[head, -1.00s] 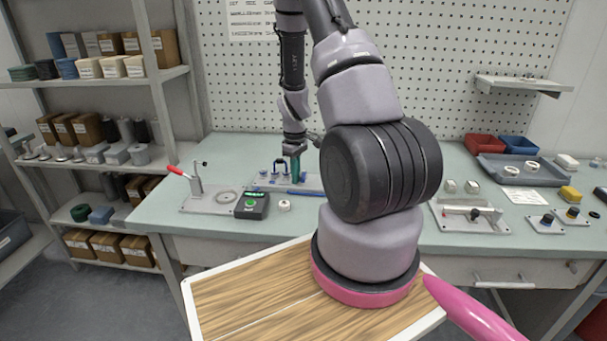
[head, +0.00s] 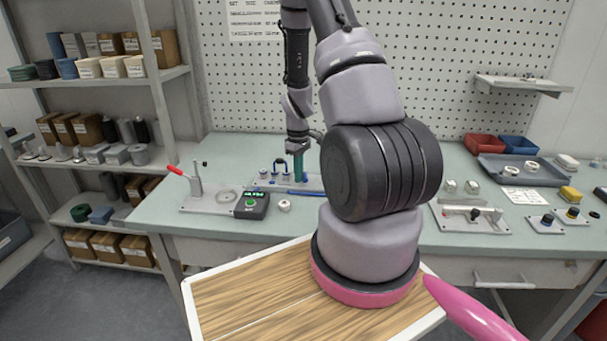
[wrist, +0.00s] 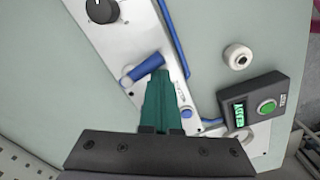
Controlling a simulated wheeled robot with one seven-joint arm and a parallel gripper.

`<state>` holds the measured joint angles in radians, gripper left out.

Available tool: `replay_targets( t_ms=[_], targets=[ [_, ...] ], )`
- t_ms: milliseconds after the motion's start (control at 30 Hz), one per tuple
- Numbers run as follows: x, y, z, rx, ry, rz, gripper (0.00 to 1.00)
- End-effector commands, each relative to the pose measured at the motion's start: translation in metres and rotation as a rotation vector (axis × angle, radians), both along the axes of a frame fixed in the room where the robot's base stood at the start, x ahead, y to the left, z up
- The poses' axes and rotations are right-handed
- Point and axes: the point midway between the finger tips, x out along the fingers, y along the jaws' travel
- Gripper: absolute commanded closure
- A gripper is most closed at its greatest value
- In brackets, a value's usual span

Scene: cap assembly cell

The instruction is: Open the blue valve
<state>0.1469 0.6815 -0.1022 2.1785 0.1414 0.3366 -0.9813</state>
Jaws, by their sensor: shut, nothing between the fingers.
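The blue valve appears in the wrist view as a blue bar handle (wrist: 148,67) on a white panel (wrist: 130,42). The handle lies at a slant across its mount. My gripper (wrist: 163,78) has green fingers, shut and empty. Its tips are just beside the upper right end of the handle in the picture; I cannot tell whether they touch it. In the head view my gripper (head: 298,178) points down over the panel at the back of the bench, and the valve handle cannot be made out clearly there.
A black knob (wrist: 102,9) and blue tubing (wrist: 173,38) are on the panel near the valve. A dark box with a green "READY" display (head: 252,205) and a small white round part (head: 284,206) stand in front. A red-handled press (head: 195,182) is at the left.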

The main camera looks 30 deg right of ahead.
Motion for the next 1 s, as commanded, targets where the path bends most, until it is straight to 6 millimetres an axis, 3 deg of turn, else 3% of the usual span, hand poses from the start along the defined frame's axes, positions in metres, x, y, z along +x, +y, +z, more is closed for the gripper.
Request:
replay_targets(
  t_ms=[1000],
  targets=[
    [-0.01, -0.011, 0.0, 0.0, 0.001, -0.002, 1.0]
  ],
)
